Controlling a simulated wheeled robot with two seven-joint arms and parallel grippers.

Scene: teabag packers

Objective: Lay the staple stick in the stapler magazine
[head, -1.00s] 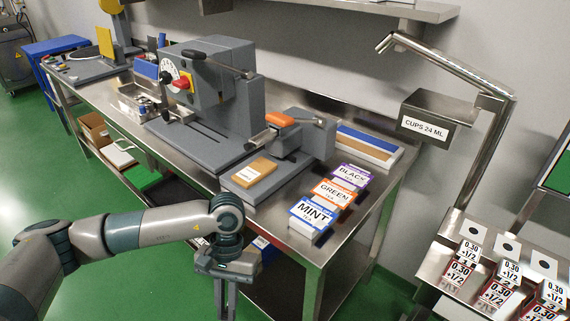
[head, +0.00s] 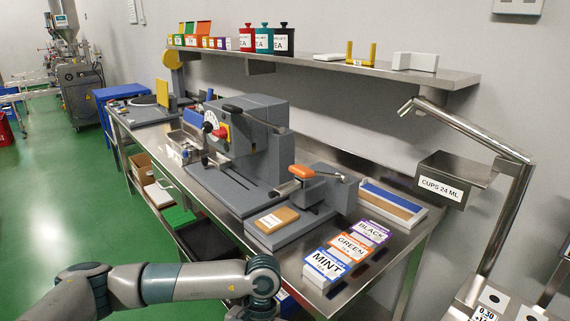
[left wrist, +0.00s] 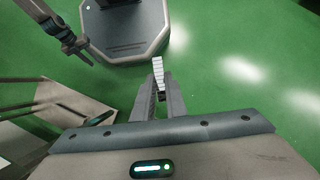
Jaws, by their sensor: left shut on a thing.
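The staple stick (left wrist: 157,72) is a pale, segmented strip between the fingers of my left gripper (left wrist: 158,92) in the left wrist view. The gripper is shut on it and holds it over the green floor, away from the bench. In the head view my left arm comes in low at the left; its gripper is below the picture. The stapler seems to be the grey device with an orange part (head: 301,172) on the bench. Its magazine cannot be made out. In the left wrist view my right arm shows at the upper left, its gripper (left wrist: 84,53) small and unclear.
On the steel bench (head: 375,285) stand a grey press (head: 250,135) with a red knob, tea packs such as MINT (head: 324,265), and a blue-and-brown tray (head: 392,203). A shelf (head: 440,80) overhangs the back. A cup holder (head: 450,180) stands at the right.

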